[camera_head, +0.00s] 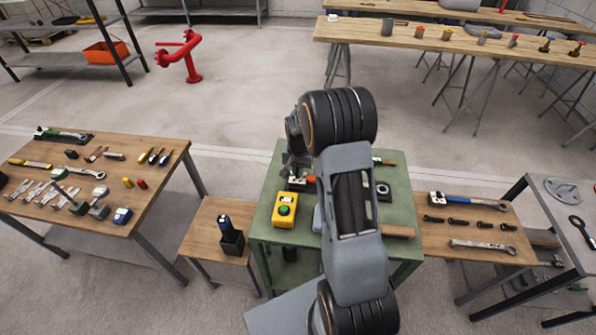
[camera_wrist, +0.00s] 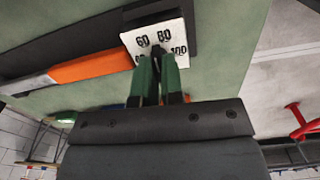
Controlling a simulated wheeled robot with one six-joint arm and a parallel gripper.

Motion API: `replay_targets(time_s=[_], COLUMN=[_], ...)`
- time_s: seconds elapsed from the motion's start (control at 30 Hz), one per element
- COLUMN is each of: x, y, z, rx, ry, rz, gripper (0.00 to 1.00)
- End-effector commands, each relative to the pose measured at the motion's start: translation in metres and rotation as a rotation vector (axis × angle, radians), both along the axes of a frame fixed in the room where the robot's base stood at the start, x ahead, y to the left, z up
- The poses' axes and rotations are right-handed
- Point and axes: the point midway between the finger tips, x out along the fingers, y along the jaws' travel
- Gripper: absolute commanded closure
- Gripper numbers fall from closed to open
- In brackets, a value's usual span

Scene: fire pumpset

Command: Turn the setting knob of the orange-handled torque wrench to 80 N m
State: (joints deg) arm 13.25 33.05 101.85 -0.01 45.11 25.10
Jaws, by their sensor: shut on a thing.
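In the wrist view, the torque wrench's orange handle (camera_wrist: 88,67) lies along a dark holder at the upper left. At its right end is a white scale plate (camera_wrist: 181,48) with 60, 80 and 100 readable; another number at its lower left is partly covered. My gripper (camera_wrist: 160,68) has its green fingers shut on the setting knob (camera_wrist: 157,50), in front of the plate. Only a small dark part of the knob shows between the fingertips, so I cannot tell its setting exactly.
The green table (camera_head: 262,222) also bears a yellow box with a green button (camera_head: 287,208). A wooden tool table (camera_head: 150,185) stands at left, and a low wooden table with wrenches (camera_head: 480,253) at right. A red pipe fitting (camera_head: 190,62) stands on the open floor behind.

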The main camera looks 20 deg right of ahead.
Motion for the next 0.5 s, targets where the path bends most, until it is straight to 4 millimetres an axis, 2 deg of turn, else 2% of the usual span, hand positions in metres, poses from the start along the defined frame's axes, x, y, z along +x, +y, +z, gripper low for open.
replay_targets(time_s=[0.2, 0.5], x=[-0.0004, -0.0010], y=[-0.0007, -0.0011], z=[-0.0006, -0.0001], rx=[0.000, 0.000], ry=[0.000, -0.001], rz=[-0.179, -0.356], gripper=[1.00, 1.00])
